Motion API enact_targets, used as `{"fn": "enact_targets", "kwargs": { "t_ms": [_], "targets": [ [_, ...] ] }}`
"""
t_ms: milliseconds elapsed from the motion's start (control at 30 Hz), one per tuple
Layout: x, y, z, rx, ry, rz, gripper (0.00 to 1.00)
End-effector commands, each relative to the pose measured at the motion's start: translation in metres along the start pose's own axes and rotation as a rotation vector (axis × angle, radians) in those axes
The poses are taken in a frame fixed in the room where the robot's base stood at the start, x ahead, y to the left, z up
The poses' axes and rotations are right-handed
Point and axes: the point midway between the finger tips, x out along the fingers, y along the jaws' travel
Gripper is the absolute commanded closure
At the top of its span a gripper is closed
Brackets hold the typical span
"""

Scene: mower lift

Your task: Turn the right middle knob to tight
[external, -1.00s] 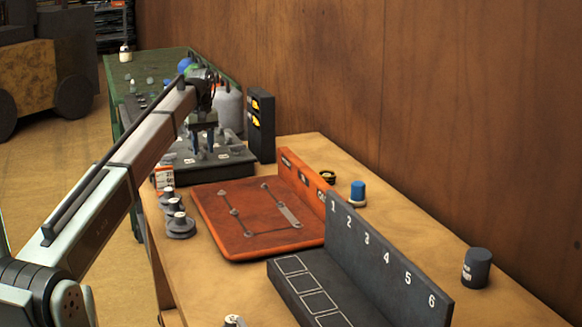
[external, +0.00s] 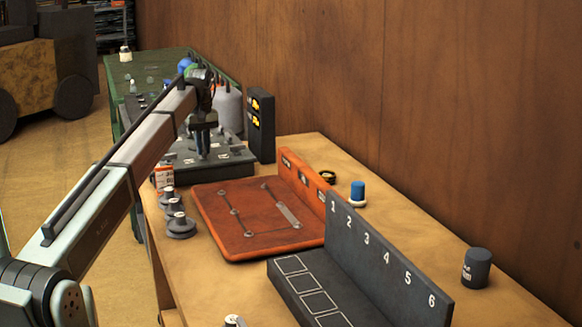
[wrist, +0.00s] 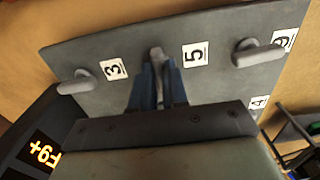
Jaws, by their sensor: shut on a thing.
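A dark grey knob panel (external: 235,160) lies flat at the far end of the wooden table; it fills the upper part of the wrist view (wrist: 120,42). My gripper (external: 203,155) points down at it. In the wrist view, the blue fingers of my gripper (wrist: 160,72) are closed on a grey bar-shaped knob (wrist: 156,52) between labels 3 and 5. Much of that knob is hidden by the fingers. Another knob (wrist: 77,84) sits left of label 3, and one (wrist: 259,54) sits right of label 5. I cannot read any tight mark.
A black display box (external: 261,125) with two lit orange readouts stands beside the panel; one readout shows in the wrist view (wrist: 42,155). An orange tray (external: 230,220), stacked grey discs (external: 180,226) and a numbered black rack (external: 385,260) stand nearer on the table.

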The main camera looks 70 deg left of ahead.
Motion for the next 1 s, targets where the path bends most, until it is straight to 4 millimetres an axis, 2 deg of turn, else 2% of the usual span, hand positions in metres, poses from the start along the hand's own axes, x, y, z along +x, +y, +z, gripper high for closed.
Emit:
{"fn": "enact_targets", "kwargs": {
  "t_ms": [367, 1000],
  "targets": [
    [-0.0004, -0.0001, -0.0003, 0.175, 0.000, 0.000, 1.00],
    [-0.0006, 0.0002, -0.0006, 0.775, 0.000, 0.000, 1.00]
  ]
}}
